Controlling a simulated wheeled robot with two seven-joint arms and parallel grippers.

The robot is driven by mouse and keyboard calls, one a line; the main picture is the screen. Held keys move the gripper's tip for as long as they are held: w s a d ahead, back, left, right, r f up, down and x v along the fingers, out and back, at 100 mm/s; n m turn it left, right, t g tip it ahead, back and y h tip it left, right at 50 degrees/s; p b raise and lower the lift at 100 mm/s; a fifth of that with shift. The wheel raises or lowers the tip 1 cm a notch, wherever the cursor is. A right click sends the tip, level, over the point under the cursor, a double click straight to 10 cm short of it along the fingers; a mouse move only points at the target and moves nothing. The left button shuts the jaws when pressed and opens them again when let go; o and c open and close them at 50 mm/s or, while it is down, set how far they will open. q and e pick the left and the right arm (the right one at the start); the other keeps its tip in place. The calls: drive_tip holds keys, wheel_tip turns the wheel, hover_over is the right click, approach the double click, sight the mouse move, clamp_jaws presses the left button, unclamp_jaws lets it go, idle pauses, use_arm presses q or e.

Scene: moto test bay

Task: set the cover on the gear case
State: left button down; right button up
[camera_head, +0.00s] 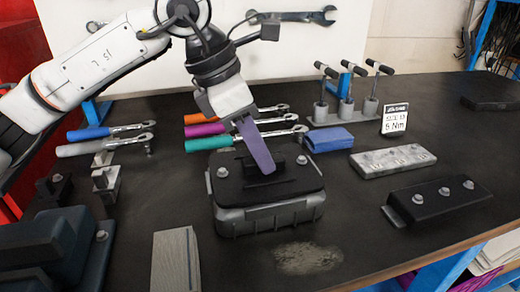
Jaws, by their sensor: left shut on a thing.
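The gear case (268,218) is a grey ribbed metal box at the middle of the bench. The cover (232,190) is a dark plate with a raised black grip block, lying over the top of the case. I cannot tell whether a thin gap is left between them. My left gripper (261,158) comes down from above and is shut on the cover's grip block. One purple-grey finger shows in front, and the other finger is mostly hidden. My right gripper is not in view.
Torque wrenches with coloured handles (210,144) lie behind the case. A grey block (175,262) and dark fixture (45,250) stand front left. A worn patch (308,257) is clear.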

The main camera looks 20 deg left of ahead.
use_arm(q)
drive_tip(key=shift+f, duration=0.3)
drive_tip(key=c, duration=1.5)
unclamp_jaws()
drive_tip(key=shift+c, duration=0.2)
drive_tip(key=v, duration=1)
drive_tip(key=shift+r, duration=0.15)
drive_tip(key=shift+s+a+r, duration=0.1)
